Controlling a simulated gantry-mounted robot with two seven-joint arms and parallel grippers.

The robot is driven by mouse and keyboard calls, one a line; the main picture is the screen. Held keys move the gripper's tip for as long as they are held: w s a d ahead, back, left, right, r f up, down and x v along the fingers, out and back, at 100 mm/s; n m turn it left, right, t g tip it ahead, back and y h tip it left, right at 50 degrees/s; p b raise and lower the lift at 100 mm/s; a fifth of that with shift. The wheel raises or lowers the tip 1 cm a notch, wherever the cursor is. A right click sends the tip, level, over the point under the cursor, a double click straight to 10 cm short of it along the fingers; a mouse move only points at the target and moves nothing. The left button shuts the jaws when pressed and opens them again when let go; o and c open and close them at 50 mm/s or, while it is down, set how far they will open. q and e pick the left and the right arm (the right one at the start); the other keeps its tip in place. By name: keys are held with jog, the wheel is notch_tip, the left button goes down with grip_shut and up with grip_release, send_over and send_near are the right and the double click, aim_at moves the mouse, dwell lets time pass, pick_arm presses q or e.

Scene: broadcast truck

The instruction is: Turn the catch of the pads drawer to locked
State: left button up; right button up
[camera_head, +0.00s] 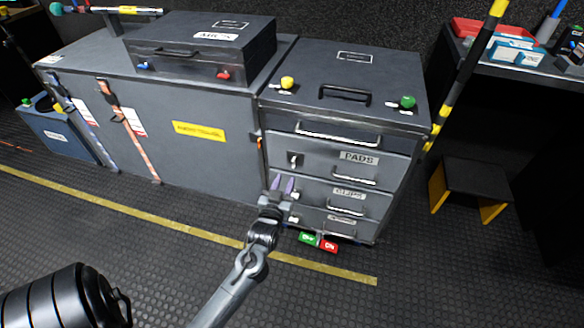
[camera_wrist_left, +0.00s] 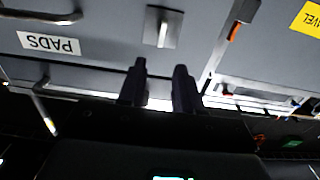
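The pads drawer (camera_head: 325,153) is in the right-hand grey cabinet, below the top drawer, and looks shut. Its label reads PADS. Its catch (camera_head: 295,160), a small pale plate with a darker lever, is at the drawer's left end. In the left wrist view the label is upside down and the catch (camera_wrist_left: 160,27) shows a short lever running up and down the picture. My left gripper (camera_head: 282,184) is open and empty, just below the catch and apart from it. The left wrist view shows a gap between its fingers (camera_wrist_left: 160,88). My right gripper is not in view.
The clips drawer (camera_head: 320,192) and a lower drawer, with similar catches, lie below. A long grey case (camera_head: 200,155) adjoins on the left. A black-and-yellow stool (camera_head: 470,185) stands right. Floor in front is mostly clear.

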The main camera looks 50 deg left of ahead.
aim_at(293, 162)
pick_arm(q)
jog(key=b+x, duration=0.3)
jog(key=x, duration=0.5)
jog(key=shift+f+b, duration=0.1)
jog(key=shift+b, duration=0.25)
jog(key=shift+w+a, duration=0.35)
jog(key=shift+w, duration=0.15)
grip_shut()
